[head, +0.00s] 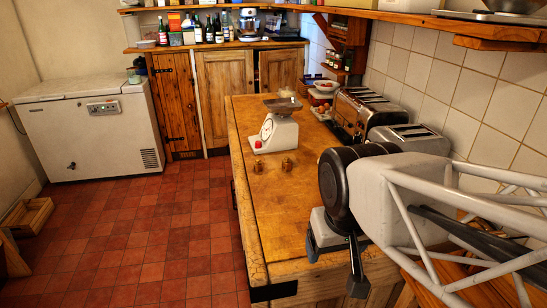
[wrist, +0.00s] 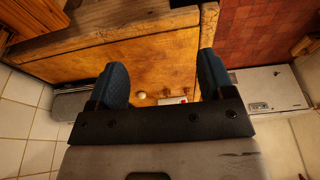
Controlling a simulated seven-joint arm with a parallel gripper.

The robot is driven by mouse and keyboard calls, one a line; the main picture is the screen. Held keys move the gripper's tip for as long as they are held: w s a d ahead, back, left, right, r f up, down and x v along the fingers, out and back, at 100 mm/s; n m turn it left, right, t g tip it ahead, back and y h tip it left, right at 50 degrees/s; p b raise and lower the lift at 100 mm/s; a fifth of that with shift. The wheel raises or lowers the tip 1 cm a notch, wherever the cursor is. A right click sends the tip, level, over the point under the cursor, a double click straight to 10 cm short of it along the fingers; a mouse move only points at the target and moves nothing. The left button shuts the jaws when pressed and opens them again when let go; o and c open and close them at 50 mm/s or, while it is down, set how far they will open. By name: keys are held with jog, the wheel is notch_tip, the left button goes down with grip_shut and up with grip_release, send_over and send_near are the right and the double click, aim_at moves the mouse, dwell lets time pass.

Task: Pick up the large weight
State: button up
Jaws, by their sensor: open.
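Two small brass-coloured weights, a left one (head: 258,166) and a right one (head: 287,163), stand on the wooden worktop (head: 262,208) in front of the white kitchen scale (head: 277,132). The right one looks slightly larger, but they are too small to be sure. My gripper (head: 335,265) is near the worktop's front end, well apart from both weights. In the wrist view its two blue-padded fingers (wrist: 162,75) are wide apart with nothing between them. Small blurred items show beyond the gripper there, partly hidden by its body; I cannot tell which are the weights.
Two metal toasters (head: 365,112) (head: 410,139) stand along the tiled wall at the right. Bowls and small items (head: 322,90) are behind the scale. A wooden shelf (head: 420,18) overhangs the right side. The worktop between my gripper and the weights is clear.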

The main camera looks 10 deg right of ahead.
jog(key=shift+w, duration=0.1)
jog(key=w+d+f+m+g+y, duration=0.15)
jog(key=w+m+y, duration=0.75)
jog(key=w, duration=2.4)
jog(key=m+t+y, duration=0.4)
jog(key=m, duration=0.9)
send_near(287, 163)
jog(key=w+f, duration=0.1)
jog(key=w+a, duration=0.1)
jog(key=shift+w+a+f, duration=0.15)
jog(key=shift+w+f, duration=0.15)
jog(key=shift+f, duration=0.05)
jog(key=shift+a, duration=0.1)
jog(key=shift+x, duration=1.2)
jog(key=shift+a, duration=0.1)
